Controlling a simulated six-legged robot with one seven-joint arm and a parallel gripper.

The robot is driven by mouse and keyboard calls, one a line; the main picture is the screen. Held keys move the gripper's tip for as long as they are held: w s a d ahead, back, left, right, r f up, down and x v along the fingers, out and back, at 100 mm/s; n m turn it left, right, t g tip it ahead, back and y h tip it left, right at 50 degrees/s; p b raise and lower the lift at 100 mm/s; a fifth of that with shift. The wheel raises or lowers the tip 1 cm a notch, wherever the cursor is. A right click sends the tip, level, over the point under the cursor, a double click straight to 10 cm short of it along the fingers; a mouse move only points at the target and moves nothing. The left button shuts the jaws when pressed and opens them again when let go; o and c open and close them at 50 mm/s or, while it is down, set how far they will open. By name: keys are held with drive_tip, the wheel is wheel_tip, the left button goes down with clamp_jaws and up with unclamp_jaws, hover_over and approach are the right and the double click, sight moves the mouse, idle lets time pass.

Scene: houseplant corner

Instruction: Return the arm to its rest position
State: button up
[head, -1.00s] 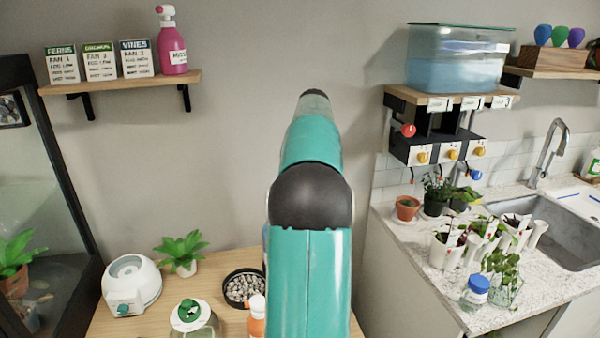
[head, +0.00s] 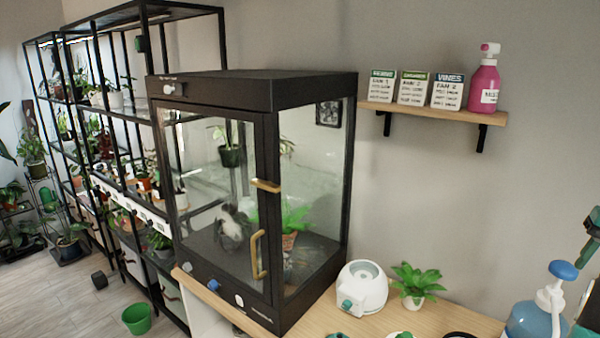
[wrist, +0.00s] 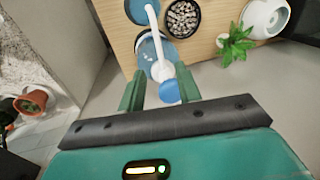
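My gripper (wrist: 160,72) shows in the wrist view with its two green fingers spread apart. Nothing is clamped between them. A blue bottle with a white pump neck and blue knob (wrist: 170,91) lies in line with the gap between the fingers; how far beyond the fingertips it is, I cannot tell. The same kind of bottle (head: 530,320) stands at the bottom right of the head view. Only small dark and teal parts, likely of my arm, show at the right edge of the head view; the gripper cannot be made out there.
A black glass cabinet (head: 265,95) stands at centre-left with its door shut. A wooden table (head: 450,318) holds a white round device (head: 362,288) and a potted fern (head: 415,285). A wall shelf (head: 440,114) carries cards and a pink bottle. A green bucket (head: 136,319) is on the floor.

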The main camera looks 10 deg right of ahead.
drive_tip(key=w+a+r+n+h, duration=0.1)
drive_tip(key=w+a, duration=0.2)
drive_tip(key=a, duration=0.7)
drive_tip(key=w+a+r+n+t, duration=0.1)
drive_tip(key=w+a+n, duration=0.15)
drive_tip(key=a, duration=0.75)
drive_tip(key=w+a+r+n+h, duration=0.1)
drive_tip(key=w+a, duration=0.2)
drive_tip(key=a, duration=0.7)
drive_tip(key=s+a+f+n+t, duration=0.1)
drive_tip(key=s+a+f, duration=0.2)
drive_tip(key=a, duration=0.4)
drive_tip(key=s+a+f+n+t, duration=0.1)
drive_tip(key=s+a+f, duration=0.3)
drive_tip(key=a, duration=0.4)
drive_tip(key=s+a+f+n+t, duration=0.1)
drive_tip(key=s+a+f+n, duration=0.2)
drive_tip(key=a, duration=0.5)
drive_tip(key=shift+s+f+y, duration=0.3)
drive_tip(key=shift+s, duration=0.05)
drive_tip(key=shift+d, duration=0.2)
